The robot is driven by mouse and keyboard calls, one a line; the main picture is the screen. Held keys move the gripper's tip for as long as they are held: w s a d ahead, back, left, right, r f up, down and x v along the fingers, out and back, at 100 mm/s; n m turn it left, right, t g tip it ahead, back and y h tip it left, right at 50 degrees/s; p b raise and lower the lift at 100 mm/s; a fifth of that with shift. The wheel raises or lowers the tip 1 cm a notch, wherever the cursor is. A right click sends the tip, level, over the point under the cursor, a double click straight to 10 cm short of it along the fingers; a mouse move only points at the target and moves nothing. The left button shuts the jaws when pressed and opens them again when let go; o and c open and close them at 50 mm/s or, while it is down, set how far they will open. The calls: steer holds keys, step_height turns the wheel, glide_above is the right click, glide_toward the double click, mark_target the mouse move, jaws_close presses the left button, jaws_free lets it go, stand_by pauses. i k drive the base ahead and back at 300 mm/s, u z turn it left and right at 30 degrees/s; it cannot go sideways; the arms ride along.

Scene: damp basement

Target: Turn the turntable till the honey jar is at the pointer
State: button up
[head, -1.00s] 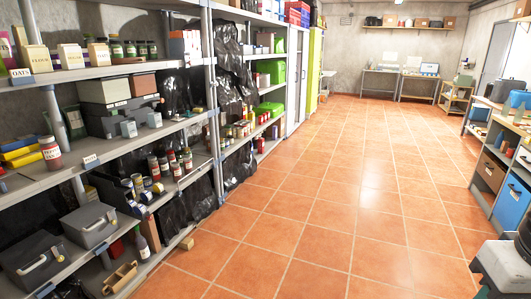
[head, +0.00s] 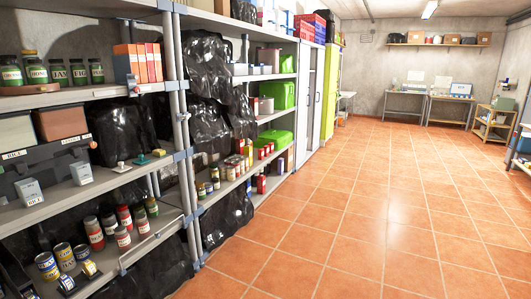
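Several dark green jars with cream labels stand on the upper shelf at the far left. One, whose label seems to read HONEY (head: 37,71), stands between a jar at the picture's left edge and the jar labelled JAM (head: 58,72). A jar that seems to read FIG (head: 78,72) stands to the right. I cannot make out a pointer. My gripper is not in view.
Orange boxes (head: 137,63) stand on the same shelf to the right of the jars. Lower shelves hold tins, red-labelled jars (head: 124,217) and grey boxes. A metal shelf post (head: 178,110) stands in front. The tiled floor (head: 350,220) to the right is clear.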

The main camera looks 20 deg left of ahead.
mark_target(32, 89)
steer(key=u, duration=0.1)
steer(key=i, duration=1.8)
steer(key=u, duration=0.6)
steer(key=i, duration=0.85)
steer(key=u, duration=1.85)
steer(key=i, duration=1)
steer(key=u, duration=0.8)
